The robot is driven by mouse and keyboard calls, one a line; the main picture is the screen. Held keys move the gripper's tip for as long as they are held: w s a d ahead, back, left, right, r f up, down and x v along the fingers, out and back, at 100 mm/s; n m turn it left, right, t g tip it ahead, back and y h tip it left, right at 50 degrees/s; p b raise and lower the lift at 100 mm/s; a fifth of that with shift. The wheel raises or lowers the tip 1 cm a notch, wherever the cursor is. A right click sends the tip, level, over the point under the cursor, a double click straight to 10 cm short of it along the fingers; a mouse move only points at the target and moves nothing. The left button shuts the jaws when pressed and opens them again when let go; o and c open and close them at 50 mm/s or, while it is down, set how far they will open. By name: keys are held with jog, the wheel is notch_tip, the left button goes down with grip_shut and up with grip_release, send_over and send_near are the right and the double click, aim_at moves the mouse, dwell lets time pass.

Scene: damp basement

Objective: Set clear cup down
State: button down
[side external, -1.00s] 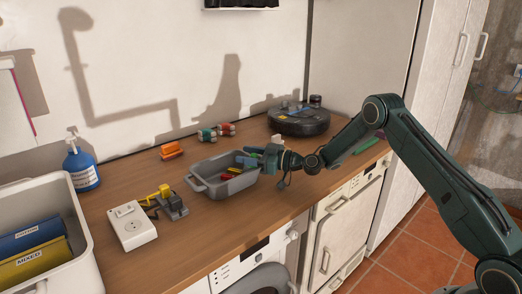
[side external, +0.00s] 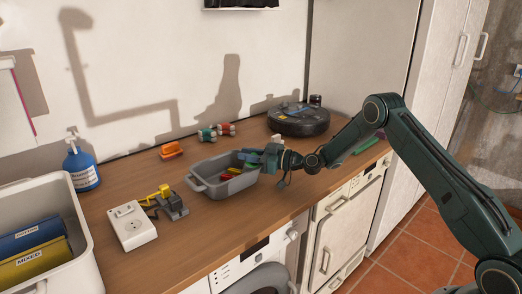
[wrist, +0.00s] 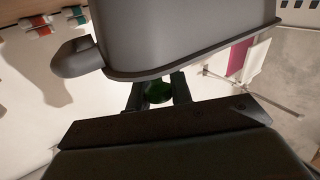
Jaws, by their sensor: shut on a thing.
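My gripper (side external: 257,156) is at the right end of the grey bin (side external: 222,185), level with its rim. In the wrist view, my fingers (wrist: 159,93) are shut on a small dark green rounded thing (wrist: 158,92), partly hidden by the fingers and the bin. The bin's grey wall (wrist: 180,35) fills the top of that view, just beyond the fingertips. I cannot make out a clear cup in either view.
Small coloured things lie in the bin. A robot vacuum (side external: 298,120) stands behind right, red and green cylinders (side external: 207,134) and an orange block (side external: 171,150) behind. A white socket box (side external: 131,228) and a yellow-black device (side external: 170,203) stand left. The front counter is clear.

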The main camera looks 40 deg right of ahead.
notch_tip(320, 180, up, 20)
dwell(0.6)
jog(key=shift+f, duration=0.1)
dwell(0.5)
jog(key=shift+w+a+r+m+g+h, duration=0.15)
jog(key=shift+w+r+g+h, duration=0.3)
jog(key=shift+w, duration=0.5)
jog(key=shift+w+a+r+m+g+h, duration=0.1)
jog(key=shift+w+a+g+h, duration=0.15)
jog(key=shift+w+g, duration=0.5)
jog(key=shift+w+a+r+m+g+h, duration=0.15)
jog(key=shift+w+r+g+h, duration=0.2)
jog(key=shift+w, duration=0.75)
jog(key=shift+d+f, duration=0.1)
jog(key=shift+f, duration=0.05)
notch_tip(320, 180, down, 16)
jog(key=shift+r, duration=0.2)
jog(key=shift+f, duration=0.1)
jog(key=shift+f, duration=2.05)
